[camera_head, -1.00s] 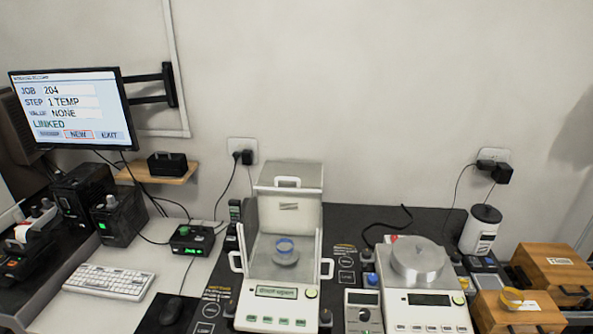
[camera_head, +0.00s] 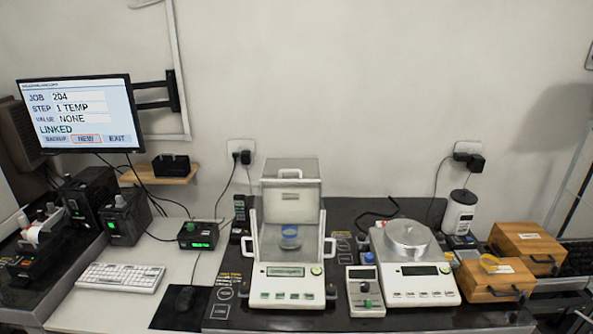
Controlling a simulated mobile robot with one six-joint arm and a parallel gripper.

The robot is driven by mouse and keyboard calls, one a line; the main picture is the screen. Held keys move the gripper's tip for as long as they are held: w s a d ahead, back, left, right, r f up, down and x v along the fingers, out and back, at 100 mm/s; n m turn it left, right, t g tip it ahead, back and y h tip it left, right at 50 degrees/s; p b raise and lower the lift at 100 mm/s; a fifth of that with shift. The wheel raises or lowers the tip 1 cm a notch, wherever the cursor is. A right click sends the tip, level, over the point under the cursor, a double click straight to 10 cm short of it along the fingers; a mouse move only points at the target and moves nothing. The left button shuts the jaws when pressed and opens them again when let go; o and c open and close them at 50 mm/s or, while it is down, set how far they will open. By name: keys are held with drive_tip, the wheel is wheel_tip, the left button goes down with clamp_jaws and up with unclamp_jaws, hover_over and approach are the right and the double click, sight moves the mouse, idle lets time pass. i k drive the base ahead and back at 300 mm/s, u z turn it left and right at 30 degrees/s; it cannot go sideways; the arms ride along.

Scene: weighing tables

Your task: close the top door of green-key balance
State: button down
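The green-key balance (camera_head: 287,284) stands in the middle of the dark mat, with a row of green keys and a lit display on its front. Its glass chamber has a white handle on each side. The top door (camera_head: 291,167) is a clear panel with a white handle, raised at the back above the chamber, so the top looks open. My gripper is not in view.
A second balance with a bare round pan (camera_head: 407,236) stands close on the right, with a small grey keypad box (camera_head: 365,292) between. Wooden boxes (camera_head: 525,247) are farther right. A monitor (camera_head: 80,115), keyboard (camera_head: 120,277) and mouse (camera_head: 186,299) are left.

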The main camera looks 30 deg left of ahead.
sight(276, 168)
drive_tip(key=z, duration=0.05)
drive_tip(key=k, duration=1.55)
drive_tip(key=u, duration=0.95)
drive_tip(key=i, duration=1)
